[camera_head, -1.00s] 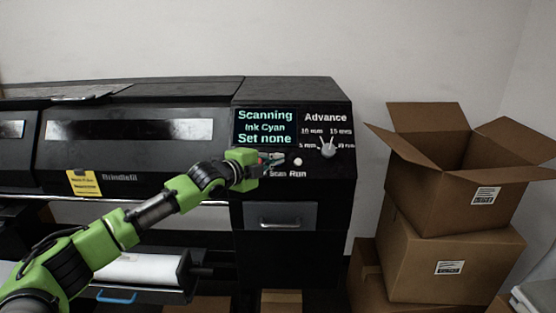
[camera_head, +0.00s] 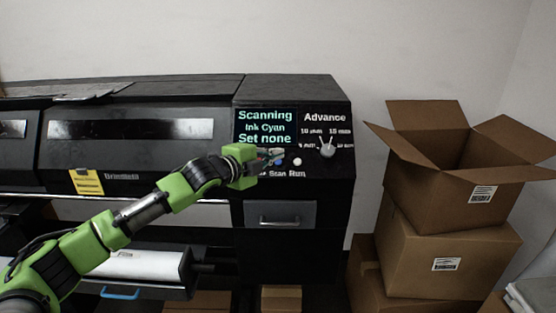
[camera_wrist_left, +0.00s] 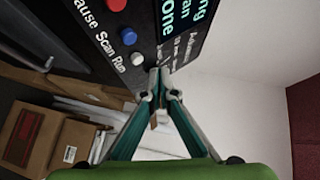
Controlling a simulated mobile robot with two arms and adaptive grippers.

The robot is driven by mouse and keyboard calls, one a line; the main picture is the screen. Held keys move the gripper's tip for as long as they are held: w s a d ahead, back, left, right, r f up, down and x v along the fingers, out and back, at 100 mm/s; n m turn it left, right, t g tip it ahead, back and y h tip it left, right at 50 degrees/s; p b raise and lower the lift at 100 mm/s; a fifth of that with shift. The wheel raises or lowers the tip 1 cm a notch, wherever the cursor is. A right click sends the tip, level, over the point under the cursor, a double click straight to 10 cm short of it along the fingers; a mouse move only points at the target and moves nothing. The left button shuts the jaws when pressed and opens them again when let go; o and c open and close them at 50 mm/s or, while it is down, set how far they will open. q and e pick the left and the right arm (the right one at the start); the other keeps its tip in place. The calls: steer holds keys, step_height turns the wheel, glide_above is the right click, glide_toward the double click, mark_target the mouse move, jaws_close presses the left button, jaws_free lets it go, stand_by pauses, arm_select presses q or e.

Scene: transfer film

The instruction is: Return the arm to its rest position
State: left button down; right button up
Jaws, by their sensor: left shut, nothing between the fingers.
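My left arm reaches in from the lower left of the head view, with green and black links. My left gripper (camera_head: 280,153) is just in front of the printer's control panel, below the display and close to the buttons. In the left wrist view its teal fingers (camera_wrist_left: 157,72) meet at the tips, shut and empty, beside the white Run button (camera_wrist_left: 137,59). I cannot tell whether the tips touch the panel. The blue Scan button (camera_wrist_left: 126,37) and the red button (camera_wrist_left: 117,5) also show there. My right gripper is not in view.
The black printer (camera_head: 140,150) fills the left and middle. Its display (camera_head: 265,127) reads "Scanning, Ink Cyan, Set none". A grey Advance knob (camera_head: 327,148) sits to the right. An open carton (camera_head: 430,180) stands on another box (camera_head: 440,255) at the right.

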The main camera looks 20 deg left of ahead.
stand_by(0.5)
arm_select(q)
steer(key=s+d+f+n+g, duration=0.3)
steer(key=s+d+f, duration=0.4)
steer(key=s+f, duration=0.3)
steer(key=s+d+f+n+g, duration=0.25)
steer(key=s+d+f, duration=0.45)
steer(key=f, duration=0.5)
steer(key=s+a+f+n+g+y, duration=0.2)
steer(key=s+a+f+n, duration=0.2)
steer(key=s, duration=0.7)
steer(key=s+a+f+n+g+y, duration=0.1)
steer(key=s+a+f+n+g, duration=0.2)
steer(key=s, duration=0.7)
steer(key=s+a+f+n+g+y, duration=0.15)
steer(key=s+a+f+n, duration=0.35)
steer(key=s, duration=0.6)
step_height(320, 180, down, 29)
steer(key=s+b, duration=0.1)
steer(key=b, duration=0.4)
steer(key=s+a+f+g+b, duration=0.1)
steer(key=s+f+b, duration=0.1)
steer(key=s+f, duration=0.7)
steer(key=s+a+f+b, duration=0.1)
steer(key=s+f+b, duration=0.1)
steer(key=s+f, duration=0.7)
step_height(320, 180, down, 4)
steer(key=shift+a+r+g+y, duration=0.1)
steer(key=shift+a+g+y, duration=0.3)
steer(key=shift+y, duration=0.05)
